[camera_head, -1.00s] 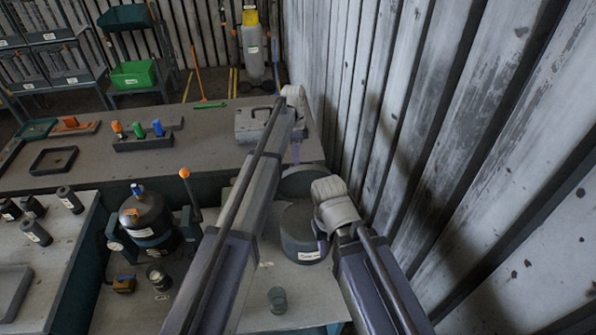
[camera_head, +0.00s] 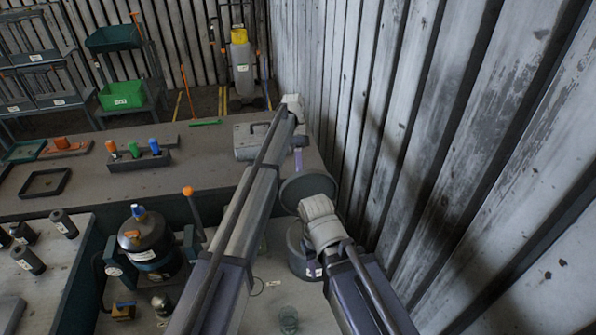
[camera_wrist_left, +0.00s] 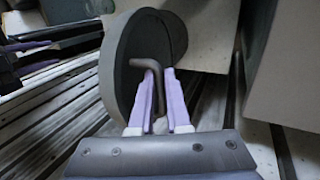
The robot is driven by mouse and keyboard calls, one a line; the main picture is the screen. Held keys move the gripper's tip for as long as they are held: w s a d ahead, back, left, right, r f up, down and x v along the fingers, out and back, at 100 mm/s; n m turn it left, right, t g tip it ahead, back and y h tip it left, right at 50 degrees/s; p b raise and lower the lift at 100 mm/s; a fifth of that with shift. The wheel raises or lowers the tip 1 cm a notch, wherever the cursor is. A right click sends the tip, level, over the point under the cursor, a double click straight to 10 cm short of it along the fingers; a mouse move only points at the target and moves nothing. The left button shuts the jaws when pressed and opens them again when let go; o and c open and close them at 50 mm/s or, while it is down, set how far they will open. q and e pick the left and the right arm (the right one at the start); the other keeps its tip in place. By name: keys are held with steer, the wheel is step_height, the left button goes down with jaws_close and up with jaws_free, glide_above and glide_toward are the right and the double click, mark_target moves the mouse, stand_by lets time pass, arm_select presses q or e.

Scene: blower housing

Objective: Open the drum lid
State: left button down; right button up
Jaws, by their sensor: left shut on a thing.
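The drum (camera_head: 299,262) is a dark grey cylinder with a white label, partly hidden behind my right arm. Its round dark lid (camera_head: 306,186) is tilted up at the drum's far side. The lid also shows in the left wrist view (camera_wrist_left: 118,72) as a thick disc with a bent rod handle (camera_wrist_left: 152,66). My left gripper (camera_head: 298,166) reaches over from the left to the lid. In the left wrist view its purple fingers (camera_wrist_left: 158,85) are shut on the handle. My right wrist is in front of the drum; its fingers are hidden.
A dark vessel (camera_head: 148,243) with an orange-knobbed lever (camera_head: 194,212) stands left of my arms. A clear cup (camera_head: 288,320) stands at the front. A grey case (camera_head: 258,140) lies on the back bench. The corrugated wall (camera_head: 440,150) is close on the right.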

arm_select(q)
steer(key=c, duration=0.9)
jaws_free()
steer(key=shift+r, duration=0.1)
steer(key=p+v, duration=0.7)
steer(key=shift+w+r, duration=0.2)
